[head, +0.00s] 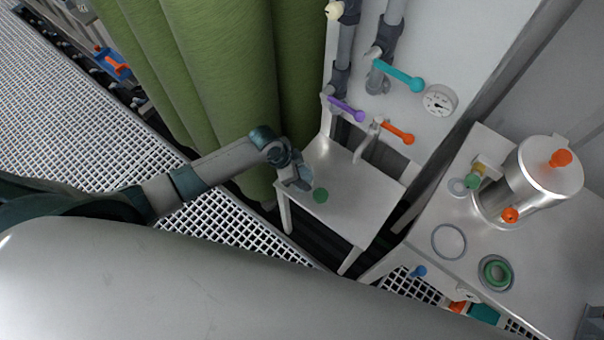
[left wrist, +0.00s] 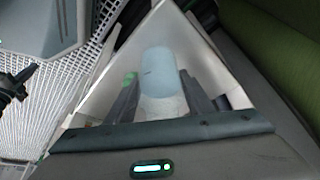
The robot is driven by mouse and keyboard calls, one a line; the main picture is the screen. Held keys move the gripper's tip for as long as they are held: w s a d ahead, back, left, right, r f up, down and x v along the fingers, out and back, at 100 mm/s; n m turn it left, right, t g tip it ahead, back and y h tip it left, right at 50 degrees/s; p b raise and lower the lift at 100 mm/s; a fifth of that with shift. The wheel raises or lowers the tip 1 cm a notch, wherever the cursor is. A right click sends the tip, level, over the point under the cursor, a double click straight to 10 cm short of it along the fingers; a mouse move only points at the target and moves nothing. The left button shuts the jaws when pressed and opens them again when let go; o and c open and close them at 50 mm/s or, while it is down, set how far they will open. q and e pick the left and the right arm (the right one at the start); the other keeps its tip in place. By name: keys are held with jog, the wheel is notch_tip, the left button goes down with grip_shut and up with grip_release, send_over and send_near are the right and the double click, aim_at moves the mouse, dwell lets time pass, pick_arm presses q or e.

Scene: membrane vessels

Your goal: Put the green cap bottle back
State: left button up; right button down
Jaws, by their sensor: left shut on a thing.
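My left gripper (head: 300,182) is over the left part of a small white table (head: 352,205). In the left wrist view its two fingers (left wrist: 161,98) are shut on a pale blue bottle (left wrist: 158,72). The bottle also shows, small and partly hidden by the gripper, in the head view (head: 306,176). My right gripper is not in view.
Behind the table is a white panel with pipes, a teal handle (head: 402,76), a purple handle (head: 346,108), an orange handle (head: 398,133) and a gauge (head: 439,100). A steel vessel (head: 545,170) and rings (head: 448,241) are on the bench at right. The table's right part is clear.

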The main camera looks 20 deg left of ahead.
pick_arm(q)
jog(key=shift+f, duration=0.1)
jog(key=o, duration=1.3)
jog(key=shift+o, duration=0.2)
jog(key=b+v, duration=0.1)
jog(key=v, duration=1.1)
jog(key=shift+d, duration=0.1)
